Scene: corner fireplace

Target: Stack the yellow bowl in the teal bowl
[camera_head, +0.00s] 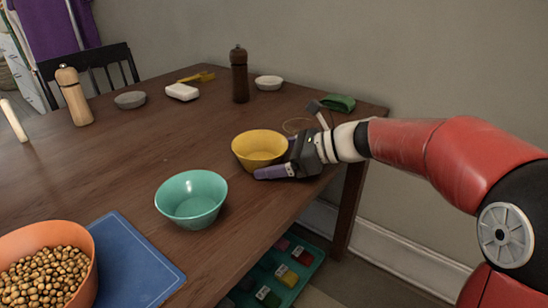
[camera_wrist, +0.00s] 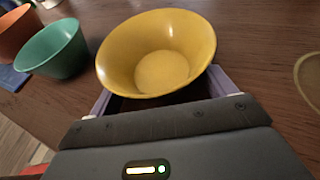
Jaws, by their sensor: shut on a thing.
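The yellow bowl (camera_head: 259,148) is near the right side of the wooden table, empty and roughly upright. My gripper (camera_head: 273,160) is shut on it from the right; whether the bowl touches the table I cannot tell. In the wrist view the yellow bowl (camera_wrist: 157,52) fills the middle, tilted in the picture, with the purple fingers (camera_wrist: 158,98) at its sides. The teal bowl (camera_head: 191,198) stands empty and upright on the table, in front and to the left of the yellow bowl. It also shows at the upper left of the wrist view (camera_wrist: 55,50).
An orange bowl of nuts (camera_head: 72,234) and a blue mat (camera_head: 135,262) are left of the teal bowl. A dark pepper mill (camera_head: 239,76), white dish (camera_head: 268,82) and green cloth (camera_head: 338,102) stand behind. The table between the two bowls is clear.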

